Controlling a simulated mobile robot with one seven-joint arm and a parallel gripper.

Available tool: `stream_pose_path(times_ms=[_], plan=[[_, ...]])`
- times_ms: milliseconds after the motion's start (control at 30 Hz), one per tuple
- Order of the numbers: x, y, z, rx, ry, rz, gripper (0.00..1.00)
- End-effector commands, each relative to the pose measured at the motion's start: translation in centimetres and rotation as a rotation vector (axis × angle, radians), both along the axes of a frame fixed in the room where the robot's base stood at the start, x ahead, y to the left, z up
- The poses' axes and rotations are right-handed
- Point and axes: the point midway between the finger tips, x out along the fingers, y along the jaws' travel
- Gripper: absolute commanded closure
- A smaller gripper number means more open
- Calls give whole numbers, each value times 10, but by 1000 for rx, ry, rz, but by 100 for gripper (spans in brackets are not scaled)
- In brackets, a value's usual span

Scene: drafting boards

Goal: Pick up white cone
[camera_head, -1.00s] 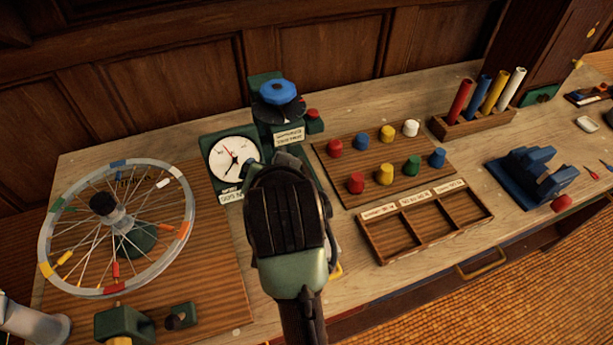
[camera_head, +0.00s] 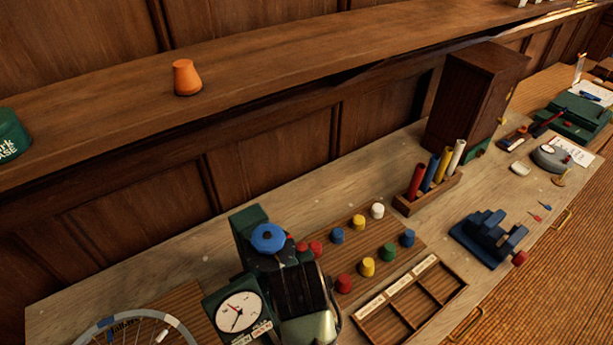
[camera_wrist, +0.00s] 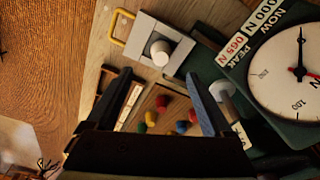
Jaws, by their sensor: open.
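The white cone (camera_head: 377,210) stands upright at the far right corner of the wooden board (camera_head: 352,256), beside a yellow cone (camera_head: 359,221), in the head view. Nothing touches it. I cannot pick it out for certain in the wrist view. My gripper (camera_wrist: 157,88) is open and empty in the wrist view, its two dark fingers spread, with several coloured cones showing beyond and between them. In the head view my wrist covers the near left part of the board and hides the fingertips.
A dial gauge (camera_head: 239,311) with a blue-topped stand (camera_head: 268,238) is close on the left. A rack of coloured tubes (camera_head: 427,192) stands behind the white cone to the right. A compartment tray (camera_head: 411,304) lies in front. An orange cone (camera_head: 186,78) sits on the shelf.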

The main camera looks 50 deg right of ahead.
Motion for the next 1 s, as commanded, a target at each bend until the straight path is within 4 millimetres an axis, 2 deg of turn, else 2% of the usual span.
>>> stream_pose_path(times_ms=[100, 200, 467, 800, 1000], plan=[[-1, -2, -24, 2, 5, 2, 14], [1, -4, -38, 1, 1, 3, 14], [2, -7, -55, 0, -1, 3, 14], [3, -14, -96, 0, -2, 3, 14], [3, -15, -101, -1, -4, 3, 14]])
